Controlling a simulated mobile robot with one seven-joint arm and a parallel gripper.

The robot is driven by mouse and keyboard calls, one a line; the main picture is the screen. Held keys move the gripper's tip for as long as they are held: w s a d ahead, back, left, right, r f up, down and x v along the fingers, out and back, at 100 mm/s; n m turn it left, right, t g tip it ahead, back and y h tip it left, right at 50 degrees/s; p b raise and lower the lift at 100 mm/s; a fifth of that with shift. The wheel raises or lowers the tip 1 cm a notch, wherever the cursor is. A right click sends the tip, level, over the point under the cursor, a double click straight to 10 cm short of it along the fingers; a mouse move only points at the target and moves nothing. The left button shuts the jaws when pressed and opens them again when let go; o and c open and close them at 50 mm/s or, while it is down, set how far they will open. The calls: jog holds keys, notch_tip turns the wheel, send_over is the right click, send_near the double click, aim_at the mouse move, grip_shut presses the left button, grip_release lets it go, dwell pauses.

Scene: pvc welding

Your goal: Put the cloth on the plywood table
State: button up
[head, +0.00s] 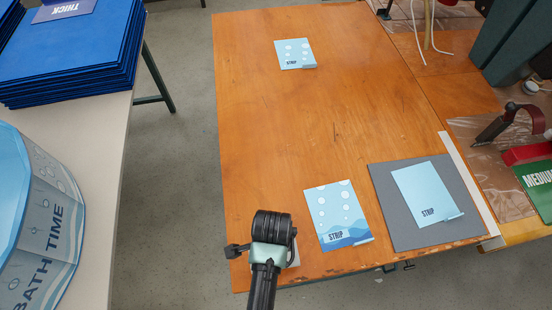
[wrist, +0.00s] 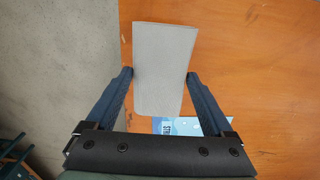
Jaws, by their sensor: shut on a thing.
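The cloth (wrist: 162,60) is a pale grey folded rectangle between the two fingers of my gripper (wrist: 160,76) in the wrist view. My gripper is shut on it. In the head view my arm's end hides most of the cloth, and only a pale edge (head: 293,256) shows. The plywood table (head: 270,130) is the orange-brown wooden top. My gripper is over its near left corner. I cannot tell whether the cloth touches the table top.
A blue STRIP sheet (head: 340,213) lies just right of my gripper. A grey board (head: 384,198) with another sheet is further right. A smaller STRIP card (head: 295,54) lies at the back. The table's middle is clear. A white table (head: 95,130) stands left across a floor gap.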

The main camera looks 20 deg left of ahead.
jog(key=shift+f, duration=2.2)
jog(key=shift+f, duration=0.2)
jog(key=o, duration=0.9)
jog(key=shift+r, duration=0.15)
notch_tip(320, 180, up, 12)
jog(key=shift+r, duration=0.1)
